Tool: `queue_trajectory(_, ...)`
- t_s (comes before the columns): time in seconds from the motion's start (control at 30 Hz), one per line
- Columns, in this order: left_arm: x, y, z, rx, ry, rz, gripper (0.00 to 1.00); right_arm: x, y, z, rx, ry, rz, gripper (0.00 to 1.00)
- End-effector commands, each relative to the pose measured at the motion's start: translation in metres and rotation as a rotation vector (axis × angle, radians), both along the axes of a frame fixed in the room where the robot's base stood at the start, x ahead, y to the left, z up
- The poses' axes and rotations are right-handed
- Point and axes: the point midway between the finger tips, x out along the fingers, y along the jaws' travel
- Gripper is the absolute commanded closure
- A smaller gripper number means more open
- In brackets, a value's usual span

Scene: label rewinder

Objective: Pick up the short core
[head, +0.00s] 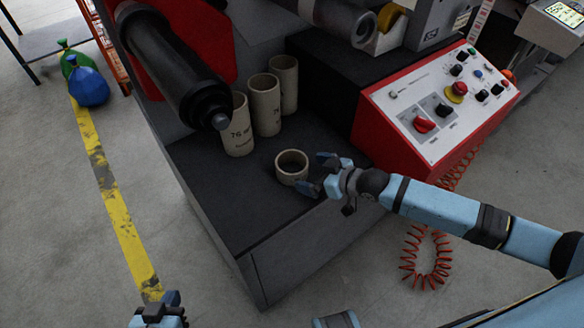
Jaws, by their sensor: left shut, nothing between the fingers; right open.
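The short core (291,168) is a low, wide cardboard ring standing on the dark shelf of the machine, its opening facing up. My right gripper (313,173) comes in from the right and is open. Its fingertips are close to the right side of the short core, one beyond it and one nearer; I cannot tell whether they touch it. My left gripper (157,310) is at the bottom left edge, shut and empty, over the floor and away from the core.
Three tall cardboard cores (266,104) stand behind the short core. A black roller (172,66) overhangs the shelf at left. A red control panel (436,103) with knobs is at right. A coiled red cable (427,262) hangs below. The shelf's front left is clear.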

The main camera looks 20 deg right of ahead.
Motion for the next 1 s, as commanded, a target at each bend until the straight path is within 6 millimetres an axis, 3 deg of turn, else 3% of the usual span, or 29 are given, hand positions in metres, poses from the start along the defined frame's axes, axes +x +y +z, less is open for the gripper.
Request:
queue_trajectory(0.33, 0.000, 0.001, -0.007, 0.008, -0.004, -0.005, 1.00, 0.032, 0.029, -0.015, 0.001, 0.000, 0.000, 0.00)
queue_trajectory(0.67, 0.001, 0.000, -0.006, 0.008, -0.007, -0.007, 1.00, 0.036, 0.033, -0.017, -0.001, 0.001, 0.000, 0.00)
queue_trajectory(0.8, 0.001, 0.000, -0.006, 0.007, -0.007, -0.006, 1.00, 0.036, 0.033, -0.017, 0.000, 0.000, 0.000, 0.32)
queue_trajectory(1.0, 0.001, 0.000, -0.006, 0.007, -0.007, -0.006, 1.00, 0.036, 0.033, -0.017, 0.000, 0.000, 0.000, 0.33)
